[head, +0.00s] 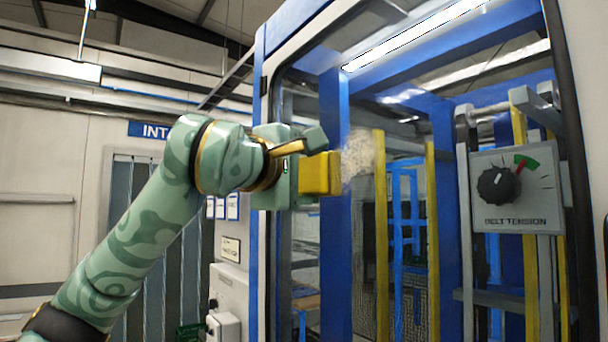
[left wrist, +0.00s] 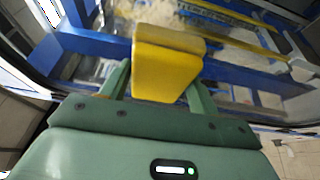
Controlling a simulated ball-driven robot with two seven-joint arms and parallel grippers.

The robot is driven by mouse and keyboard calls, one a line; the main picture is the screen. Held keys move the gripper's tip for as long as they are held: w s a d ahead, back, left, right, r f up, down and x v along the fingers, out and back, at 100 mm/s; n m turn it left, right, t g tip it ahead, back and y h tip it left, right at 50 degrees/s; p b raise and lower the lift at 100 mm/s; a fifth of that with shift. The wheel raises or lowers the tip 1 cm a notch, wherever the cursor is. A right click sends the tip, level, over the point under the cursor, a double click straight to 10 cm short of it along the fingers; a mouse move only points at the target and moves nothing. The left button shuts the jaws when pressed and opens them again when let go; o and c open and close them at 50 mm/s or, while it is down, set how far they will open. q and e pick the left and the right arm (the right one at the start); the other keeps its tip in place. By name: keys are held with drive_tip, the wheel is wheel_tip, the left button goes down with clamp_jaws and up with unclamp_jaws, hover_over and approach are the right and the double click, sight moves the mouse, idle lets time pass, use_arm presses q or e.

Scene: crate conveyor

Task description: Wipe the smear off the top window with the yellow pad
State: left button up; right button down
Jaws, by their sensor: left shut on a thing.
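My left gripper (head: 305,167) is shut on the yellow pad (head: 321,174). In the left wrist view the pad (left wrist: 167,70) sits between the two green fingers. The beige, speckled smear (head: 358,155) is on the window (head: 405,230), just right of the pad in the head view. In the left wrist view the smear (left wrist: 205,17) shows at the top, beyond the pad. The pad is in front of the window near the smear's left edge; I cannot tell whether it touches the glass. My right gripper is not in view.
A blue frame (head: 260,120) borders the window on the left. Behind the glass are blue and yellow posts and a grey belt tension panel (head: 517,188) with a black knob. A grey box (head: 229,290) is on the lower left, and a blue sign (head: 150,130) hangs behind my arm.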

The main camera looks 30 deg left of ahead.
use_arm(q)
drive_tip(key=shift+w+d, duration=0.25)
drive_tip(key=shift+w, duration=0.3)
drive_tip(key=shift+w+d, duration=0.2)
drive_tip(key=shift+w, duration=0.35)
idle(0.4)
